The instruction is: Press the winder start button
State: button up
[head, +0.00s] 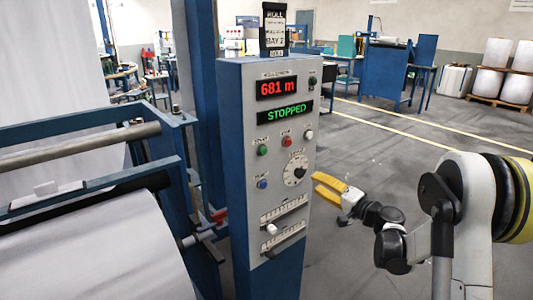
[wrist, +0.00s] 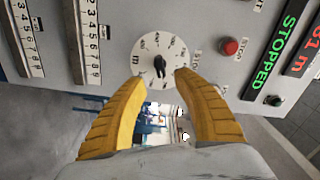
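The grey control panel (head: 278,120) stands upright in the head view. Its green button (head: 262,150), labelled above in small blurred print, sits on the left of the button row. A red button (head: 286,141) and a white button (head: 308,134) are to its right. The green display (head: 289,112) reads STOPPED. My gripper (head: 330,187) is at the panel's right edge, beside the dial (head: 295,171). In the wrist view its yellow fingers (wrist: 161,80) are apart and empty, with the dial between and beyond their tips. The red button (wrist: 229,46) shows there; the green button does not.
A red display (head: 276,88) reads 681 m. A blue button (head: 262,183) and two sliders (head: 284,210) are lower on the panel. The loom frame and white fabric roll (head: 90,255) are at left. The floor right of the panel is open.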

grip_shut()
dwell(1.4)
